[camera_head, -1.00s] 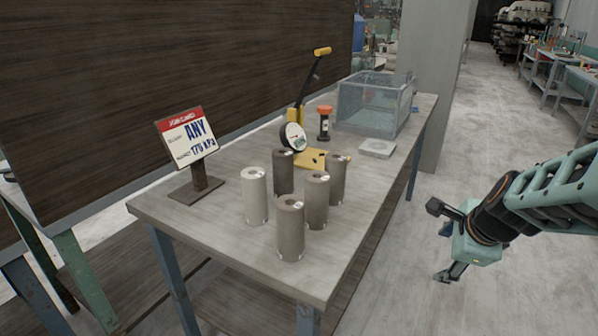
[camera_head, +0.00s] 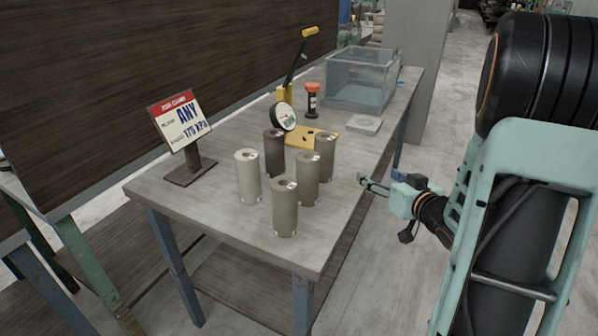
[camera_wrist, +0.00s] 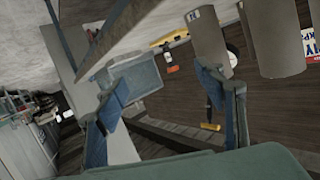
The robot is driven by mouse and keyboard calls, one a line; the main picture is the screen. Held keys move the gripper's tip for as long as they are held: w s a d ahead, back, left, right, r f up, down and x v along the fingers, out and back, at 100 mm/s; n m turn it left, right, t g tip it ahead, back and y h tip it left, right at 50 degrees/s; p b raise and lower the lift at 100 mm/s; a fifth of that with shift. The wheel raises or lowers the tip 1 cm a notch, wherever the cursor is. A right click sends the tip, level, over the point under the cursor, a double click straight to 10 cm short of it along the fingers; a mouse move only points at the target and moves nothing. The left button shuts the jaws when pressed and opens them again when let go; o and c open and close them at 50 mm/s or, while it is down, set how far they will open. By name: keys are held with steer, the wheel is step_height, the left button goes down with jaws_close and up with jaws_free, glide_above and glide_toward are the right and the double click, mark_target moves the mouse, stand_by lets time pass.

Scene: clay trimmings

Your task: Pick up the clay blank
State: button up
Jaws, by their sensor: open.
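Several cylindrical clay blanks stand upright in a group on the near half of the table (camera_head: 215,225). They are a pale one (camera_head: 248,178) at the left, a grey-brown one (camera_head: 285,208) in front, another (camera_head: 308,180) at the right, and darker ones (camera_head: 273,154) (camera_head: 325,156) behind. My gripper (camera_head: 362,183) is open and empty beside the table's right edge, to the right of the blanks and apart from them. In the wrist view, its spread fingers (camera_wrist: 168,98) show with blanks (camera_wrist: 209,42) (camera_wrist: 272,38) beyond them, at the upper right.
A sign (camera_head: 180,122) reading "ANY" and a kPa value stands at the table's left. Behind the blanks are a yellow lever device with a dial (camera_head: 283,116), an orange-capped bottle (camera_head: 312,101), a grey slab (camera_head: 364,124) and a clear bin (camera_head: 358,92).

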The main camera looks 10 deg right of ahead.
mark_target(300, 154)
steer(key=s+a+r+n+y+p, duration=0.1)
steer(key=s+a+r+n+y, duration=0.1)
steer(key=a+n+y, duration=0.3)
steer(key=s+a+r+n+y, duration=0.1)
steer(key=s+a+r+y, duration=0.15)
steer(key=a, duration=0.45)
steer(key=shift+y, duration=0.25)
steer(key=x, duration=0.5)
steer(key=shift+w+d+r, duration=0.1)
steer(key=shift+w+d, duration=0.1)
steer(key=x, duration=0.4)
steer(key=shift+w+a, duration=0.15)
steer(key=shift+a, duration=0.3)
steer(key=shift+w+a+t, duration=0.2)
steer(key=shift+w+t, duration=0.1)
steer(key=shift+w, duration=0.1)
jaws_close()
